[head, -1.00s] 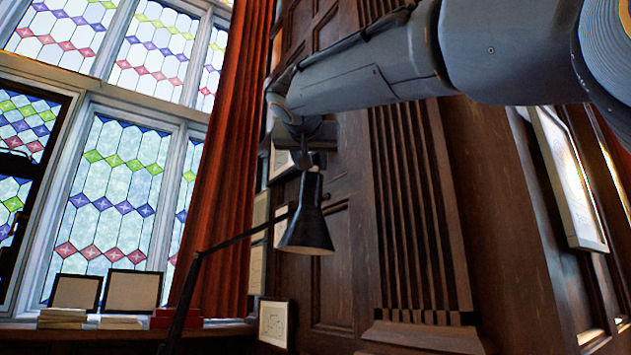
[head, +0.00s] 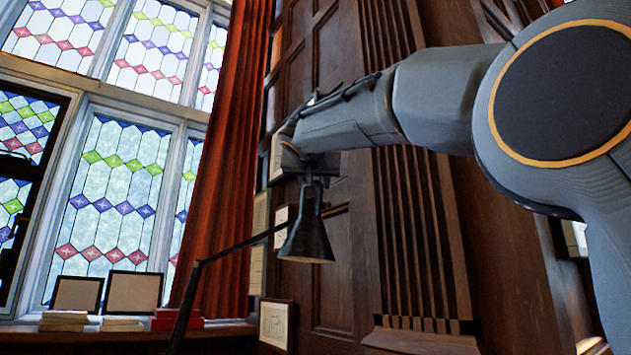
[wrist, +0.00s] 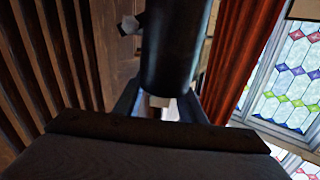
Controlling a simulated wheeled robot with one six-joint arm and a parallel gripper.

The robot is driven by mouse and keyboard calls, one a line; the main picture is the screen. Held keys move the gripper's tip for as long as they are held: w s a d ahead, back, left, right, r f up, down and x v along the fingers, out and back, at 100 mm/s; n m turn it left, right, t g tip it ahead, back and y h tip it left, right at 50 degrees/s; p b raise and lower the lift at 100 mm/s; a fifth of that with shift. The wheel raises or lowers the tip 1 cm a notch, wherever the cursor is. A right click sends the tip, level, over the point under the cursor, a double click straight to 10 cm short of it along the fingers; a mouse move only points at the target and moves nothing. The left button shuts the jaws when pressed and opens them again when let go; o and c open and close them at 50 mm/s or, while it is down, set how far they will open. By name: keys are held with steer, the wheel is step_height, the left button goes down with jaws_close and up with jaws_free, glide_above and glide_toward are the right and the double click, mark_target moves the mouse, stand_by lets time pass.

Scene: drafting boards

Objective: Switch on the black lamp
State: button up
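The black lamp (head: 307,238) has a cone-shaped shade, open end down, on a thin jointed arm. My gripper (head: 314,181) is right at the narrow top of the shade in the head view. The wrist view shows the lamp's dark, rounded body (wrist: 175,50) close in front of my gripper (wrist: 160,105). Its two fingers stand apart there, with a pale gap between them, and the lamp body partly covers them. I cannot tell whether the fingers touch the lamp. I see no glow from the shade, and no switch is clear.
A red curtain (head: 215,190) hangs behind the lamp, beside stained-glass windows (head: 115,195). Dark wood panelling and a fluted pilaster (head: 415,230) stand close on the right. Picture frames (head: 132,292) and books (head: 63,321) rest on the sill.

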jaws_close()
steer(key=shift+m+h+b, duration=0.3)
steer(key=shift+h, duration=0.4)
steer(key=d+m+g+h+p, duration=0.1)
steer(key=m+g+h+p, duration=0.2)
steer(key=h+p, duration=0.1)
steer(key=s+d+m+g+h+p, duration=0.1)
steer(key=m+g+h+p, duration=0.2)
steer(key=p, duration=0.3)
steer(key=s+d+m+g+h+p, duration=0.1)
steer(key=m+g+h+p, duration=0.3)
steer(key=h+p, duration=0.1)
steer(key=shift+s+h, duration=0.1)
steer(key=shift+h, duration=0.2)
steer(key=shift+s+d+f+m+g+p, duration=0.15)
steer(key=shift+m+g+p, duration=0.35)
steer(key=shift+p, duration=0.45)
